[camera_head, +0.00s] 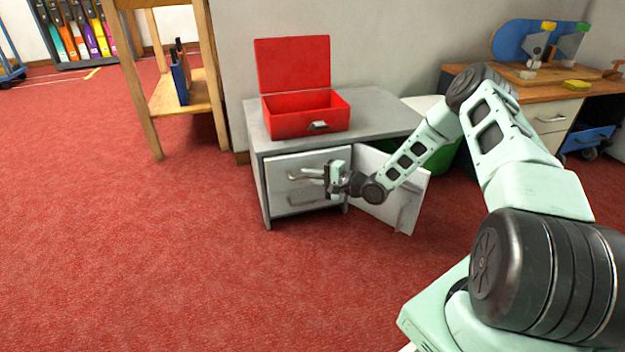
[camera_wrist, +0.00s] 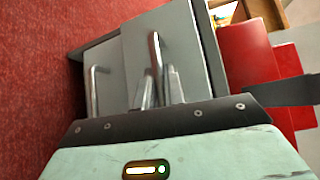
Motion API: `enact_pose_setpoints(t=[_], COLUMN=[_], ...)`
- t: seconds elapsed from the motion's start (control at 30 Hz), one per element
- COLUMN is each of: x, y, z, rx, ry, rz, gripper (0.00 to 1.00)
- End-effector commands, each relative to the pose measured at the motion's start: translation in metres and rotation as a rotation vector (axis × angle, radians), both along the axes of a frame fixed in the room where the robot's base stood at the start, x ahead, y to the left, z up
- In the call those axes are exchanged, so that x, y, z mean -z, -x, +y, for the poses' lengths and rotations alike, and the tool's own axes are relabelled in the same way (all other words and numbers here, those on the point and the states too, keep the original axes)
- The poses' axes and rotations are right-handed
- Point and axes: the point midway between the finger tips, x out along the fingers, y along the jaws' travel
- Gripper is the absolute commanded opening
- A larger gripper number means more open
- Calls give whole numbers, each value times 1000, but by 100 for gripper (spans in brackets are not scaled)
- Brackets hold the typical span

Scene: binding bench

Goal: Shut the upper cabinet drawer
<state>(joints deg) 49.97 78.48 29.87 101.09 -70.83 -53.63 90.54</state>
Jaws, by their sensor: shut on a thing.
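The grey cabinet (camera_head: 375,105) stands against the wall, with two drawer fronts on its left side. The upper drawer (camera_head: 290,165) has a bar handle and shows in the wrist view (camera_wrist: 185,45); its front seems to stand slightly out past the lower one there, but how far I cannot tell. My gripper (camera_head: 324,177) is at the upper drawer's front. In the wrist view my gripper's fingers (camera_wrist: 161,82) are closed around the lower-pictured end of the upper handle (camera_wrist: 154,48). My gripper partly hides the drawer front in the head view.
The lower drawer (camera_wrist: 92,55) has its own handle. A cabinet door (camera_head: 400,190) hangs open at the right, close by my arm. An open red box (camera_head: 300,122) sits on the cabinet top. A wooden shelf stands left, a workbench right. Red carpet in front is clear.

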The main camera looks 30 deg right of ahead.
Motion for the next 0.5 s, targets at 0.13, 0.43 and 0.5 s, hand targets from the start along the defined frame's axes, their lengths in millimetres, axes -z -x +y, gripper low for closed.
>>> enact_pose_setpoints(t=[0.13,0.43,0.5], x=[2,0,0], y=[-22,-30,-30], z=[-6,-9,-9], rx=[0,4,5], ry=[4,2,3], rz=[-2,1,-1], gripper=[0,0,13])
